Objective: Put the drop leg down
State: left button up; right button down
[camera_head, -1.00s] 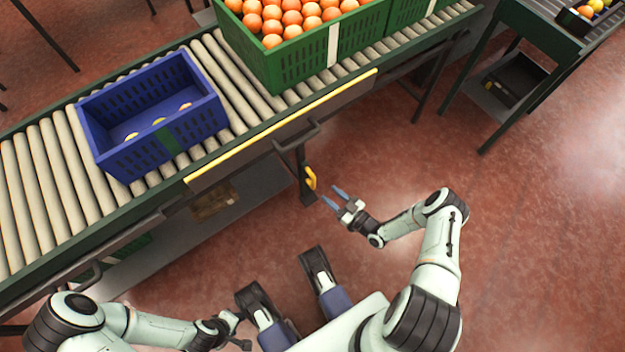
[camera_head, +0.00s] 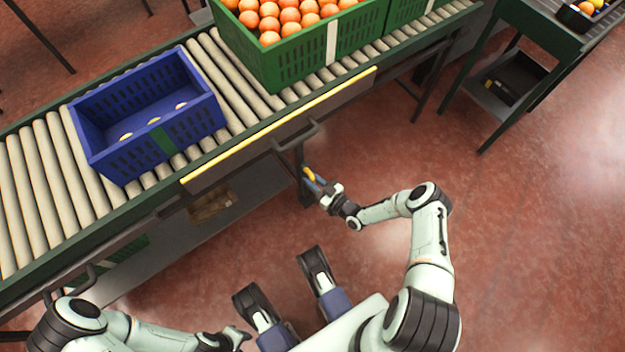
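The dark drop leg (camera_head: 304,160) hangs below the conveyor's near edge, with a yellow handle (camera_head: 308,173) on its lower part. My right gripper (camera_head: 313,183) is at that handle, its blue fingertips reaching to it and overlapping it in the picture. The fingers are small and partly merged with the handle, so I cannot tell whether they are closed on it. My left gripper (camera_head: 238,338) is low at the bottom edge, away from the leg, and its fingers are not clear.
A blue crate (camera_head: 165,140) with a few balls stands on the roller conveyor. A green crate (camera_head: 300,62) full of oranges stands further right. A yellow-edged panel (camera_head: 280,130) with a dark handle (camera_head: 300,133) runs along the near side.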

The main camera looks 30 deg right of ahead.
jog(key=shift+s+f, duration=0.1)
jog(key=shift+f, duration=2.55)
jog(key=c, duration=1.1)
grip_release()
jog(key=shift+f, duration=0.1)
jog(key=shift+s+d, duration=0.1)
jog(key=shift+s, duration=0.1)
pick_arm(q)
jog(key=w+r+t+p, duration=0.2)
jog(key=w+r+p, duration=0.1)
jog(key=w, duration=0.3)
jog(key=shift+d+r, duration=0.15)
jog(key=shift+d, duration=0.2)
pick_arm(e)
jog(key=v, duration=1.3)
